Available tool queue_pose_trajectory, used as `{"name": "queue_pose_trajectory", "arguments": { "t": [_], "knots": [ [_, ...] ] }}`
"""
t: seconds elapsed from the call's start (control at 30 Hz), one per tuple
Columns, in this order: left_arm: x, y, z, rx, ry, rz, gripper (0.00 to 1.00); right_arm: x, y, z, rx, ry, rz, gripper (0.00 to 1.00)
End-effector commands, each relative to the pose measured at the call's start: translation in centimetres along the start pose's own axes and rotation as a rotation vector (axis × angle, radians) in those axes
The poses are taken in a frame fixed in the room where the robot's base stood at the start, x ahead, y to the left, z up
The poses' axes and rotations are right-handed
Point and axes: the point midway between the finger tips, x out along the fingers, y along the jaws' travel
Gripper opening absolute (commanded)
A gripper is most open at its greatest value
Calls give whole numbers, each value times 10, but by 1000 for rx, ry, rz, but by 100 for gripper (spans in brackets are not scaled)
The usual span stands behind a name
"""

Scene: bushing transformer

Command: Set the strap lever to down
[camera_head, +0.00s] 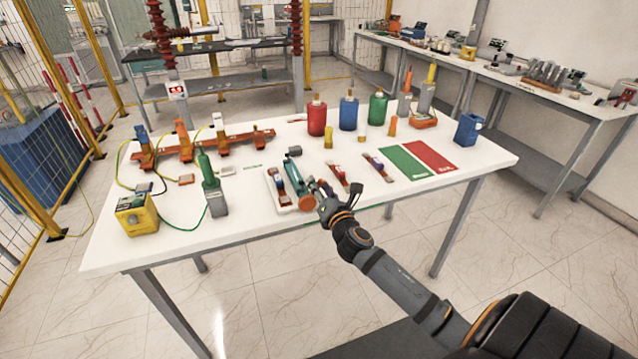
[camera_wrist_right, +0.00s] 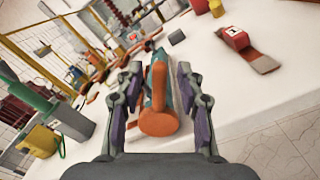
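A teal tool (camera_head: 293,177) with an orange lever-like end (camera_head: 307,202) stands near the front edge of the white table, beside a small white tray (camera_head: 272,191). I cannot tell for certain which part is the strap lever. My right gripper (camera_head: 319,190) is at the orange end. In the right wrist view, its two fingers (camera_wrist_right: 159,76) are apart, one on each side of the teal body and the orange part (camera_wrist_right: 158,104). Gaps show, and no firm grip is visible. The fingers partly hide the teal body. My left gripper is not in view.
Red strap pieces (camera_head: 338,175) lie right of the gripper, before green (camera_head: 406,165) and red (camera_head: 430,156) mats. A grey-and-green device (camera_head: 214,195) and a yellow box (camera_head: 137,215) stand left. Coloured bottles (camera_head: 348,113) stand behind. The table's front right is clear.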

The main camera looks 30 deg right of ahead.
Motion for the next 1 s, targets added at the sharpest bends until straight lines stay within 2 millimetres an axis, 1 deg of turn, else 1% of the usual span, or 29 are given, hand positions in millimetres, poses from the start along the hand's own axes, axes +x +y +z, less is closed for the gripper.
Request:
{"name": "queue_pose_trajectory", "arguments": {
  "t": [0.1, 0.33, 0.37, 0.63, 1.0],
  "knots": [
    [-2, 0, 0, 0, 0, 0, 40, 8, 1, 0, 2, 0, 2, 38],
    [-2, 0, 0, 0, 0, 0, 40, 8, 0, -1, 2, 1, 1, 38],
    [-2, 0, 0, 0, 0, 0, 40, 8, 0, -1, 2, 1, 1, 36],
    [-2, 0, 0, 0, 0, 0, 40, 8, 0, -1, 1, 1, 1, 0],
    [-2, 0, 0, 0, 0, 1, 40, 8, 0, -1, 1, 1, 1, 0]
  ]
}}
